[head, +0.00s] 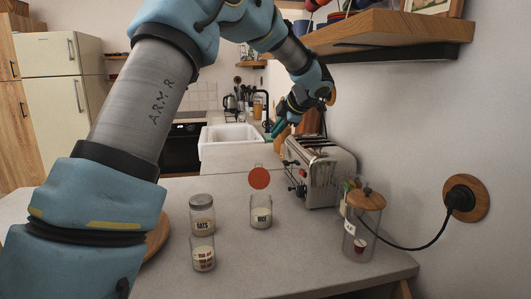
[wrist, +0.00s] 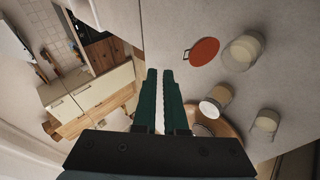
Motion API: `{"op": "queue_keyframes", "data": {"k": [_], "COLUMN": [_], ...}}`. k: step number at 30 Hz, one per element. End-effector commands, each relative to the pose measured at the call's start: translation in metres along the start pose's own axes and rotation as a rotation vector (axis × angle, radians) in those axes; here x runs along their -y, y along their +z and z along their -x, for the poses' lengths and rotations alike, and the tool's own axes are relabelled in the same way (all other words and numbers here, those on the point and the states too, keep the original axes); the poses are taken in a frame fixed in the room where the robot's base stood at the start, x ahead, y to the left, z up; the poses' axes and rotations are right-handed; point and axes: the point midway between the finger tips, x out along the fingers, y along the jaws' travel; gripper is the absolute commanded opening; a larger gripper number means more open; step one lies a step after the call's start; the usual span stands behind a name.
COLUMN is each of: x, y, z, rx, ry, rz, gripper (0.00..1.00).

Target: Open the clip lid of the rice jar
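The rice jar (head: 261,214) is a clear glass jar with a rice label, standing on the counter left of the toaster. Its round orange-red lid (head: 259,178) stands up on edge at the back of the rim, swung away from the mouth. In the wrist view the lid (wrist: 204,51) lies out to the left of the rice jar (wrist: 244,50). My gripper (head: 273,128) is high above the counter, beyond the jar and apart from it. Its teal fingers (wrist: 160,72) show a narrow gap with nothing between them.
An oats jar (head: 202,214) and another labelled jar (head: 203,253) stand left of the rice jar. A toaster (head: 320,172) and a wood-lidded glass jar (head: 361,230) stand to the right. A wooden shelf (head: 380,32) juts from the wall above.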

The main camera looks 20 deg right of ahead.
Motion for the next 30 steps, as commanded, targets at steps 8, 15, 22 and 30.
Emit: {"op": "queue_keyframes", "data": {"k": [8, 15, 22, 30], "x": [-0.135, -0.141, -0.074, -0.024], "y": [0.065, 0.112, 0.088, -0.009], "z": [0.001, 0.02, -0.023, -0.072], "rx": [0.361, 0.624, 0.685, 0.547], "ry": [0.568, 0.76, 0.548, 0.113], "rz": [-0.196, -0.67, -1.212, -1.536], "gripper": [0.0, 0.0, 0.0, 0.0]}}
